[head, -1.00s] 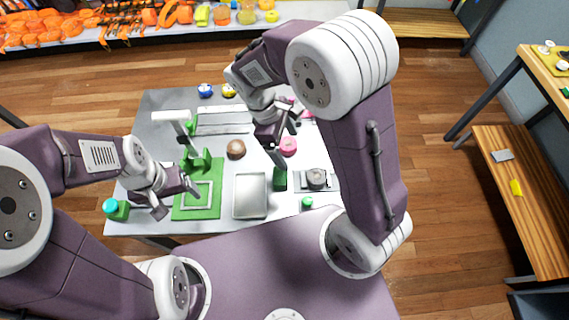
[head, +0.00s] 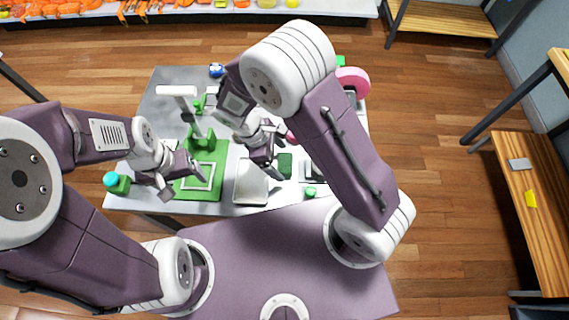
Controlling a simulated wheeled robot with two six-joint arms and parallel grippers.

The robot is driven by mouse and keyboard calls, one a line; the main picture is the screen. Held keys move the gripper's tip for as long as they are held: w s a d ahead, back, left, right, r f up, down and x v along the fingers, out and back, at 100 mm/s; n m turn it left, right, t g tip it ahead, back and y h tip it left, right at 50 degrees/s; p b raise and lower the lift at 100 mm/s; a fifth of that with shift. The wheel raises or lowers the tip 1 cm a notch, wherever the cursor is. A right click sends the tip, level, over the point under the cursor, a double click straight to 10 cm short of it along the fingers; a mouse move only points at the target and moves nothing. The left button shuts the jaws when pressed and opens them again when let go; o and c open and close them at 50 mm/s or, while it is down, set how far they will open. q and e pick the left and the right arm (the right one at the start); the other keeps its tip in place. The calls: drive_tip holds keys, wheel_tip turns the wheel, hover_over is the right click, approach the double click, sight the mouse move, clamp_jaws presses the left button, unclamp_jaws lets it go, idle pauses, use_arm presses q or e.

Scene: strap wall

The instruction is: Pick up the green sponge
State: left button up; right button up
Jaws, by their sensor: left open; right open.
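A dark green block (head: 285,163), which looks like the green sponge, lies on the grey table beside the metal tray. My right gripper (head: 277,154) is open just left of and above the block, and its fingers overlap the tray and block edge in the picture. I cannot tell whether it touches the block. My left gripper (head: 180,180) is open and empty over the left part of the green board.
The green board (head: 214,183) carries a green fixture. A metal tray (head: 250,196) lies right of it. A green block with a cyan ball (head: 117,182) sits at the left edge. A pink disc (head: 353,81) is at the back right. My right arm hides much of the table.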

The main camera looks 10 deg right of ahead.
sight(283, 162)
drive_tip(key=x, duration=0.3)
drive_tip(key=shift+w+d, duration=0.1)
drive_tip(key=c, duration=1.4)
drive_tip(key=shift+r, duration=0.1)
drive_tip(key=shift+r, duration=0.4)
drive_tip(key=r, duration=0.2)
drive_tip(key=s+r, duration=0.1)
drive_tip(key=r, duration=0.1)
drive_tip(key=shift+d, duration=0.1)
drive_tip(key=s+d+r, duration=0.1)
drive_tip(key=s+r, duration=0.1)
drive_tip(key=s, duration=0.1)
drive_tip(key=s+d+r, duration=0.1)
drive_tip(key=s+r, duration=0.1)
drive_tip(key=s, duration=0.1)
drive_tip(key=s+d+r, duration=0.2)
drive_tip(key=s, duration=0.2)
drive_tip(key=shift+r, duration=0.1)
